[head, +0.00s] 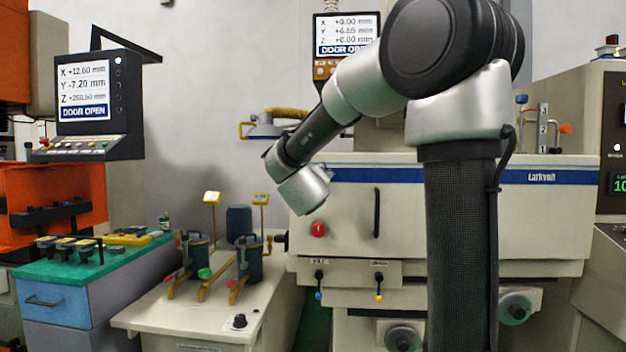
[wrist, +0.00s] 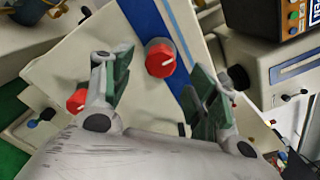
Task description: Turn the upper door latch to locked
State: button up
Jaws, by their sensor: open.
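The upper door latch (wrist: 160,57) is a round red knob with a white pointer line, beside the blue stripe of the cream door. It lies ahead of and between my fingertips in the wrist view. My gripper (wrist: 160,78) is open and empty, and I see no contact with the knob. A second red latch (wrist: 77,100) lies farther from the stripe, partly behind my left finger. In the head view this lower latch (head: 318,229) shows on the door's left side. There my wrist appears to hide the upper latch, and the fingers are not visible.
The cream door (head: 345,220) has a dark vertical handle (head: 376,212). Two small levers, one blue-tipped (head: 318,295) and one yellow-tipped (head: 379,296), sit below. A bench with pump-like units (head: 249,262) stands at lower left. The left display (head: 84,92) reads DOOR OPEN.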

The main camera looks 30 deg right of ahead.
jog(key=x, duration=0.7)
jog(key=shift+s, duration=0.1)
jog(key=c, duration=1)
